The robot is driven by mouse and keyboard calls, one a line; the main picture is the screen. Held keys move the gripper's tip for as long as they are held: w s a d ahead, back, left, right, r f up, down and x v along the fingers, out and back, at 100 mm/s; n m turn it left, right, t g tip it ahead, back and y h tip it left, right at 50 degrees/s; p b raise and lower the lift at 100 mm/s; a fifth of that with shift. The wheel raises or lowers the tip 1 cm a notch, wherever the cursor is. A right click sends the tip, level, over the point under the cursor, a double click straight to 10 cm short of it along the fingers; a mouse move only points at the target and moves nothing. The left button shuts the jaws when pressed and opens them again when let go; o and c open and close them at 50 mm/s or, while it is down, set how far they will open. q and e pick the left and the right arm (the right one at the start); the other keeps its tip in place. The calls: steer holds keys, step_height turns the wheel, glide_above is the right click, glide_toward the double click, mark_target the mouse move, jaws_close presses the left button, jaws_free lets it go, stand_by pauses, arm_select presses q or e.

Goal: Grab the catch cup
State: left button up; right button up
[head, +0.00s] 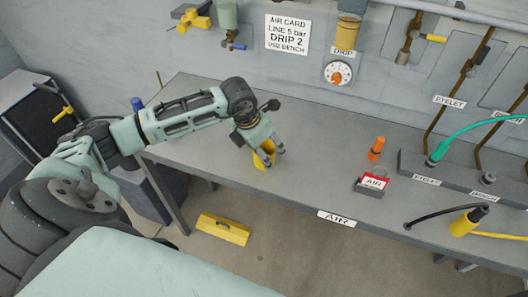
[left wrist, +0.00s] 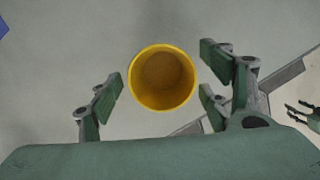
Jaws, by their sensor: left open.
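The catch cup (left wrist: 162,78) is a round yellow cup, seen from above into its open mouth in the left wrist view. In the head view the yellow cup (head: 263,158) stands on the bench, partly hidden by my left gripper. My left gripper (head: 268,158) is above and around the cup, pointing down. In the left wrist view its green fingers (left wrist: 165,100) are open on either side of the cup, with a gap showing on both sides. My right gripper is not in the head view.
The grey bench (head: 215,150) is clear around the cup. To the right stand an orange bottle-like piece (head: 376,148), a box marked AIR (head: 371,184) and a rack (head: 440,170) with hoses. A yellow box (head: 222,229) lies on the floor.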

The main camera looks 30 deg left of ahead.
arm_select(q)
steer(key=shift+x, duration=0.95)
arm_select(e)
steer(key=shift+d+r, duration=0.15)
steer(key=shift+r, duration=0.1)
arm_select(q)
steer(key=c, duration=1.3)
steer(key=shift+o, duration=0.2)
steer(key=shift+r, duration=0.1)
